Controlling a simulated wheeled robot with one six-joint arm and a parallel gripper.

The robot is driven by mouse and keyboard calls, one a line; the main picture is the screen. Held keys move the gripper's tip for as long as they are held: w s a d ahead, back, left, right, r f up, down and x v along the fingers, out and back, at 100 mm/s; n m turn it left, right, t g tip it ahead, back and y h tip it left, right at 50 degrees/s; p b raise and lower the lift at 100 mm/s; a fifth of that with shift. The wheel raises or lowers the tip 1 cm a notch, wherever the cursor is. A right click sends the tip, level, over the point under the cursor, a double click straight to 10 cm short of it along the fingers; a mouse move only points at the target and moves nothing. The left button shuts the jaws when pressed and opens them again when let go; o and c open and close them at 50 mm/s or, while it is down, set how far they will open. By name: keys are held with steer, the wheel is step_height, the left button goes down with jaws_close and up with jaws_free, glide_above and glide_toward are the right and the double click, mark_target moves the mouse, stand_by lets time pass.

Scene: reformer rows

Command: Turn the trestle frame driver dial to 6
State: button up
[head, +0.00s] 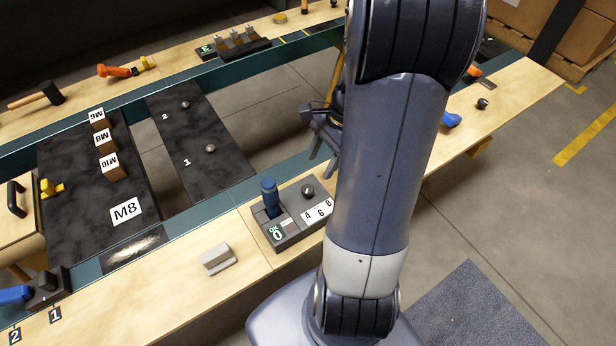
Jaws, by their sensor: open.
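A dark grey block (290,236) sits on the near wooden rail, just left of my arm. A blue-handled driver (269,193) stands upright at its left side. A round dark metal knob (308,191) is on its right part. I cannot tell where the dial points. My gripper (322,145) is open and empty, above and beyond the block, apart from it and partly hidden behind my arm.
A grey block (217,259) lies on the near rail left of the driver block. A dark panel (110,190) holds wooden blocks labelled M6, M8 and M10 and an M8 card. Another dark panel (200,145) carries two metal knobs marked 1 and 2. My arm hides the rail behind it.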

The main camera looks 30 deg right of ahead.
mark_target(308, 189)
steer(key=x, duration=0.8)
steer(key=shift+f, duration=0.1)
steer(key=c, duration=1)
steer(key=shift+o, duration=0.2)
